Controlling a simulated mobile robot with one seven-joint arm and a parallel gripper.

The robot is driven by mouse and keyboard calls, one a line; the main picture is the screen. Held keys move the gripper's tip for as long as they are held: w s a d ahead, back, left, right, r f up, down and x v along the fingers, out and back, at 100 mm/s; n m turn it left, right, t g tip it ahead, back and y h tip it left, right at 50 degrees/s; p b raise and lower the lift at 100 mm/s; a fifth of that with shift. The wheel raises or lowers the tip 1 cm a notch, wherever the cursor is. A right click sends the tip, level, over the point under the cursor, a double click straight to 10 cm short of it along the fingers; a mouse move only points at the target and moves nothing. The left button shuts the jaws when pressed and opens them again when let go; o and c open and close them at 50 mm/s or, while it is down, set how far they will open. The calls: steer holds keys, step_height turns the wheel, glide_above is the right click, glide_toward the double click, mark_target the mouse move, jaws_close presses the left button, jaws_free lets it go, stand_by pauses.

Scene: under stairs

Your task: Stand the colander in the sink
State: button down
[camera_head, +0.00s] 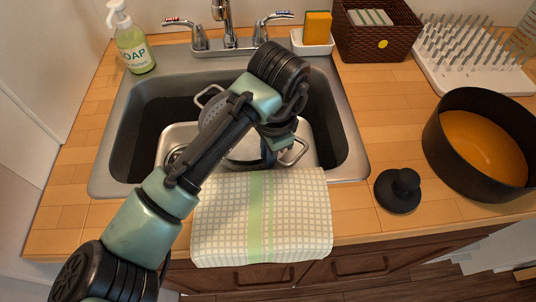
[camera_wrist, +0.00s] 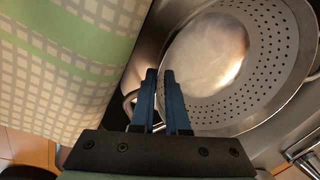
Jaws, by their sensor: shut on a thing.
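The colander (camera_head: 212,110) is a metal bowl with small holes and two loop handles, partly hidden behind my arm. It is within the sink's outline (camera_head: 342,130); I cannot tell whether it touches the bottom. In the wrist view the colander (camera_wrist: 285,60) fills the upper right, with its perforated inside showing. My gripper (camera_head: 270,157) is over the front of the basin, at the colander's near side. In the wrist view my gripper's dark blue fingers (camera_wrist: 160,75) are nearly together, shut on the colander by its near handle. The exact contact is hidden.
A checked towel (camera_head: 228,220) hangs over the counter's front edge. A faucet (camera_head: 229,38), soap bottle (camera_head: 133,45) and sponge holder (camera_head: 312,45) stand behind the sink.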

steer(key=shift+f, duration=0.4)
steer(key=c, duration=0.9)
jaws_free()
